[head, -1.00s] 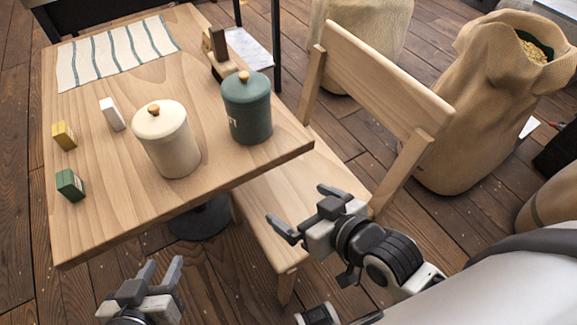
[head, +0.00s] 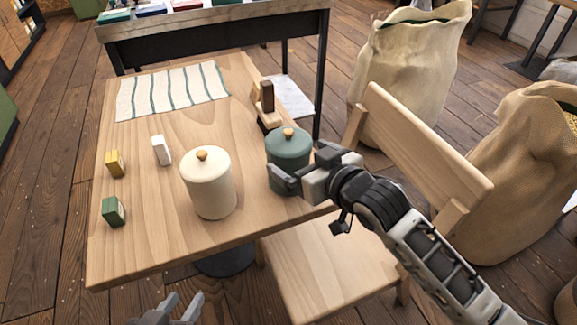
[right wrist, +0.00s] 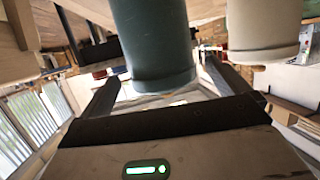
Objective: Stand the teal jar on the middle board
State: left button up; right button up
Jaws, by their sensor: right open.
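The teal jar (head: 287,150) stands upright on the wooden table near its right edge, with a round wooden knob on its lid. My right gripper (head: 300,165) is at the jar's right side with its jaws open. In the right wrist view the jar (right wrist: 152,40) shows between the two spread fingers (right wrist: 163,85); I cannot tell if they touch it. My left gripper (head: 183,304) is low at the picture's bottom edge, its fingers apart and empty. I cannot pick out a middle board in these views.
A cream jar (head: 208,185) stands left of the teal one. A wooden block holder (head: 267,105) is just behind it. Small yellow (head: 115,164), white (head: 162,150) and green (head: 113,211) boxes and a striped cloth (head: 172,92) share the table (head: 150,250). A wooden chair (head: 420,150) is at right.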

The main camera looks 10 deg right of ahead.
jog(key=shift+f+x, duration=0.2)
jog(key=shift+x, duration=1.15)
jog(key=shift+f+x, duration=0.15)
jog(key=shift+x, duration=1.25)
jog(key=shift+s, duration=0.2)
jog(key=c, duration=1.2)
jog(key=shift+r, duration=0.15)
jog(key=shift+c, duration=0.7)
jog(key=shift+r, duration=0.1)
